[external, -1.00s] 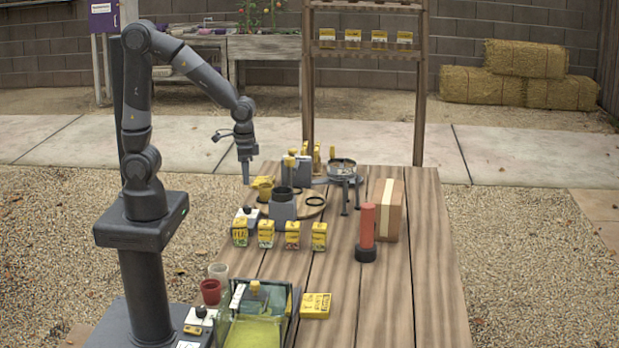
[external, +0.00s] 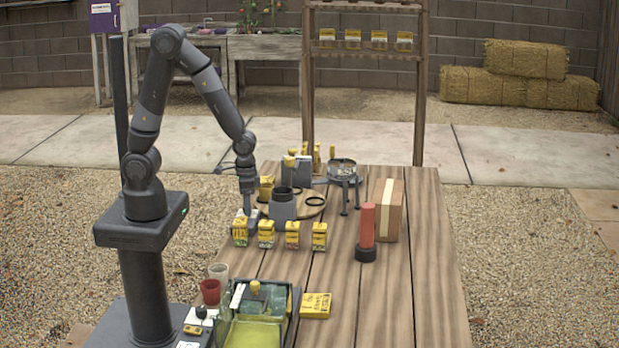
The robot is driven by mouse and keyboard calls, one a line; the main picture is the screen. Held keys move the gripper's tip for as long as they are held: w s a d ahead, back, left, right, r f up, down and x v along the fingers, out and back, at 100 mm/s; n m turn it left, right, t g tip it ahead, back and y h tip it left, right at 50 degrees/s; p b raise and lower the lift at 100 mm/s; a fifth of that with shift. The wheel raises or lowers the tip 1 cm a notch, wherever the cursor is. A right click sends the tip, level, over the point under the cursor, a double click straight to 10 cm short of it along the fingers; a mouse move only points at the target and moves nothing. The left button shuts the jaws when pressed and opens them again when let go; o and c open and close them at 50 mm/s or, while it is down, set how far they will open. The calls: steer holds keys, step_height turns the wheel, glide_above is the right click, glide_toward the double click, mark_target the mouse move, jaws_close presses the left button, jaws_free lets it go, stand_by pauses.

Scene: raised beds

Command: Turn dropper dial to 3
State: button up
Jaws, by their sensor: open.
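My gripper (external: 247,208) points down at the left edge of the table, low over a small pale box (external: 255,214). In the earlier picture a dark knob showed on this box; now my gripper hides it, and I cannot tell if the fingers touch it. The fingers are open, though small here. A grey block with a dark round cup (external: 283,208) stands just right of the box on a round wooden board. No dial numbers can be read from this view, and I cannot tell which part is the dropper dial.
Several yellow seed packets (external: 266,234) stand in a row just in front. A tray (external: 291,318) lies in front; the table's right side is clear.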

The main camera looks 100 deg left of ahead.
steer(key=shift+c, duration=0.2)
steer(key=c, duration=0.9)
steer(key=shift+c, duration=0.2)
